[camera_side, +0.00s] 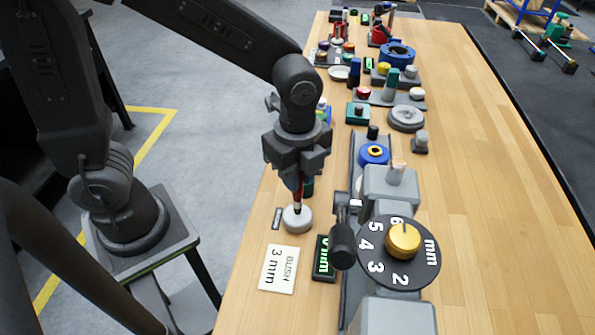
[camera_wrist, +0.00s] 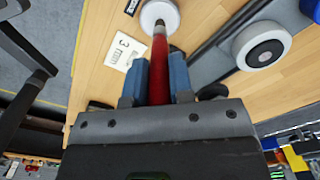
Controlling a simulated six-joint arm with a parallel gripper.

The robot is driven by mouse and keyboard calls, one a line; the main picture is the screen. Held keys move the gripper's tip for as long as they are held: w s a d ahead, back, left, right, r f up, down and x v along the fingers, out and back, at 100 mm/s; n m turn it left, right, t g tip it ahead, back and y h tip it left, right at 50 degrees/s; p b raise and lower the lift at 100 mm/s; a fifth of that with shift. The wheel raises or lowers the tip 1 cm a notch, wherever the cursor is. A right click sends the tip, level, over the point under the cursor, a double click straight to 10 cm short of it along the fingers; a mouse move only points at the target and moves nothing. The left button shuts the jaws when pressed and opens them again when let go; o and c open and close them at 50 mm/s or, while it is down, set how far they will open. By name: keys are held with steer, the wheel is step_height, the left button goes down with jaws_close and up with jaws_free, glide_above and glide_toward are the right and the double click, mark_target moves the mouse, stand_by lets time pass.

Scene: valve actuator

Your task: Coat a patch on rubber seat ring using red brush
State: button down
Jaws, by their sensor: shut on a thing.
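My gripper (camera_side: 300,178) is shut on the red brush (camera_side: 298,192), which points down. In the wrist view, the red brush (camera_wrist: 160,66) lies between the two blue fingers of my gripper (camera_wrist: 159,60). The brush's lower end meets a round white pot (camera_side: 298,219) on the bench; it also shows in the wrist view (camera_wrist: 160,12). I cannot tell how deep the tip is in it. A white disc with a dark ring (camera_wrist: 265,52) sits right of the brush in the wrist view. I cannot tell for sure which part is the rubber seat ring.
A printed 3 mm card (camera_side: 278,269) lies before the pot, beside a green-lit display (camera_side: 323,258). The grey fixture with a black numbered dial (camera_side: 404,241) and a black-handled lever (camera_side: 342,243) stands right. Several parts crowd the bench behind; its right side is clear.

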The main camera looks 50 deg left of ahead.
steer(key=shift+f, duration=0.5)
stand_by(1.2)
steer(key=shift+r, duration=3.55)
